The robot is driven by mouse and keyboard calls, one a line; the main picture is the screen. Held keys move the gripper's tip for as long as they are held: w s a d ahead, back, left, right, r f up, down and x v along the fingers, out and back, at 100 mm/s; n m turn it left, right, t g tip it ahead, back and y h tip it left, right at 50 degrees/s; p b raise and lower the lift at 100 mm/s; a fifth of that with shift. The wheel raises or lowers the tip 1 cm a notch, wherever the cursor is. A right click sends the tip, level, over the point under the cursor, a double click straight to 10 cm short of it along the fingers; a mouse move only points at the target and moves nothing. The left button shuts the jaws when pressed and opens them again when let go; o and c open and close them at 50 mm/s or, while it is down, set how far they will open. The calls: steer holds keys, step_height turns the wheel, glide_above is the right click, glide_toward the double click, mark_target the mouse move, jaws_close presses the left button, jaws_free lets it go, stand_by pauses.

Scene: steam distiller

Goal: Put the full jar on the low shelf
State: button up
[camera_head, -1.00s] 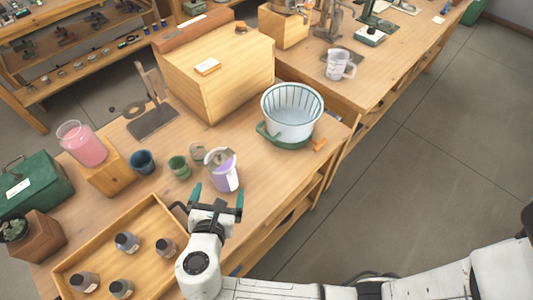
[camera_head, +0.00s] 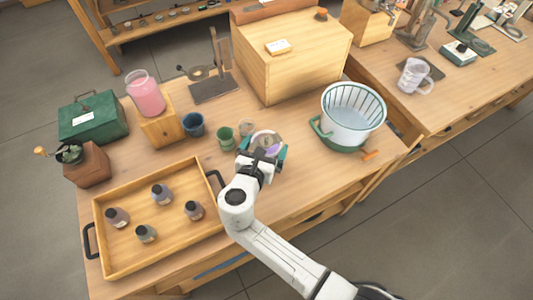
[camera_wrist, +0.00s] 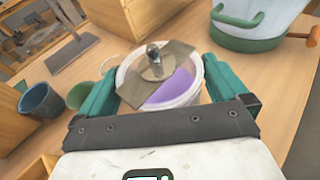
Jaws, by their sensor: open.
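A jar of purple liquid (camera_wrist: 178,86) stands upright on the wooden bench, with a flat grey-brown piece and a small knob across its top. In the head view the jar (camera_head: 272,149) is partly hidden by my gripper (camera_head: 261,158). In the wrist view my gripper (camera_wrist: 160,78) is open, with one green finger on each side of the jar. I cannot tell whether either finger touches it. Another glass jar, of pink liquid (camera_head: 147,97), stands on a wooden block (camera_head: 161,130). I cannot tell which shelf is the low shelf; shelving (camera_head: 150,22) shows at the back left.
Green and blue cups (camera_head: 193,124) stand left of the purple jar. A white-and-green basket tub (camera_head: 350,118) is to its right. A wooden tray (camera_head: 128,259) with several small bottles lies front left. A large wooden box (camera_head: 300,65) stands behind. Floor is clear at right.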

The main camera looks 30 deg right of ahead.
steer(key=shift+w+d+f, duration=0.2)
steer(key=shift+w+d, duration=0.2)
steer(key=shift+d, duration=0.05)
steer(key=shift+c, duration=0.5)
steer(key=c, duration=1.5)
steer(key=shift+c, duration=0.6)
steer(key=shift+r, duration=0.2)
